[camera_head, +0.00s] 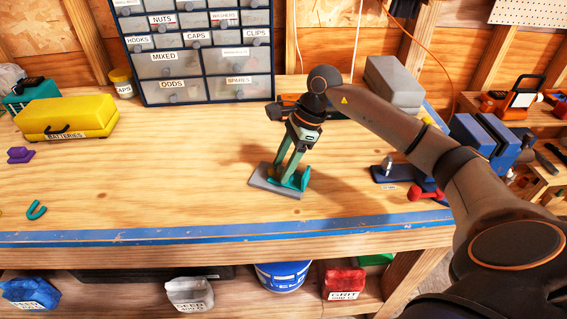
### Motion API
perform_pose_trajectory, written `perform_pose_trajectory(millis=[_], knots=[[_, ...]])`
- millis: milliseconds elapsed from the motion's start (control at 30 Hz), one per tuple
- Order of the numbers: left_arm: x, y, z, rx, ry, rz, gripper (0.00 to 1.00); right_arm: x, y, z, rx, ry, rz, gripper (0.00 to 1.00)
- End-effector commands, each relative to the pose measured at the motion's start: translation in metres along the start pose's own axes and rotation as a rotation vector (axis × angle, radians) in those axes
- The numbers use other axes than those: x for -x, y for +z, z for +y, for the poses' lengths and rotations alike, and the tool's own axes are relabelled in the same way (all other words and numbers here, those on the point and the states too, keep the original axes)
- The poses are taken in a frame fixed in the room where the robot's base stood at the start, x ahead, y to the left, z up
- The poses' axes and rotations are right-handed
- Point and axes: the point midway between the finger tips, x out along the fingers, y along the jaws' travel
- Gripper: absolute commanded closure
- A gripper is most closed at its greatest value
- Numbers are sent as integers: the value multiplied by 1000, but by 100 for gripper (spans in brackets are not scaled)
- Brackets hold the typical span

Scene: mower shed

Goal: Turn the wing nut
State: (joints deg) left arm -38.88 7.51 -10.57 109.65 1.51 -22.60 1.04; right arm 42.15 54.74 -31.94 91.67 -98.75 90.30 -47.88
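A teal part (302,181), which looks like the wing nut, sits on a small grey plate (262,183) on the wooden workbench. My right gripper (288,177) points down over the plate from the upper right. Its two fingers stand apart, with their tips low at the teal part. The fingers and the part overlap in the picture, so I cannot tell whether they press on it. Part of the teal piece is hidden behind the fingers. My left gripper is not in view.
A drawer cabinet (207,68) stands behind, with a yellow batteries case (68,116) at left. A purple piece (20,155) and a teal U-shaped piece (37,210) lie at far left. A red piece (427,192) and a blue vise (487,138) are at right. The bench's left middle is clear.

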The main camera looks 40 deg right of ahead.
Motion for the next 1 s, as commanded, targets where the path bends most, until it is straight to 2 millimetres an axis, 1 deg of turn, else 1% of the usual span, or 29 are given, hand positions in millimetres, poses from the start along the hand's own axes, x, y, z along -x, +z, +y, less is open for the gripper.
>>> perform_pose_trajectory(millis=[33, 67, 467, 500, 833, 1000], knots=[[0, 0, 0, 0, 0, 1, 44, 0, 0, 0, 0, 0, 0, 50], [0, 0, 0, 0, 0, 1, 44, 0, 0, 0, 0, 0, 0, 54], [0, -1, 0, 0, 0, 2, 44, 1, 0, 0, 0, 0, 0, 99], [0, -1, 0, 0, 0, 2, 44, 1, 0, 0, 0, 0, 0, 100], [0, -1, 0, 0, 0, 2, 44, 1, 0, 0, -2, -1, 0, 100], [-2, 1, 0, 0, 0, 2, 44, 0, 0, 0, -30, -14, 0, 100]])
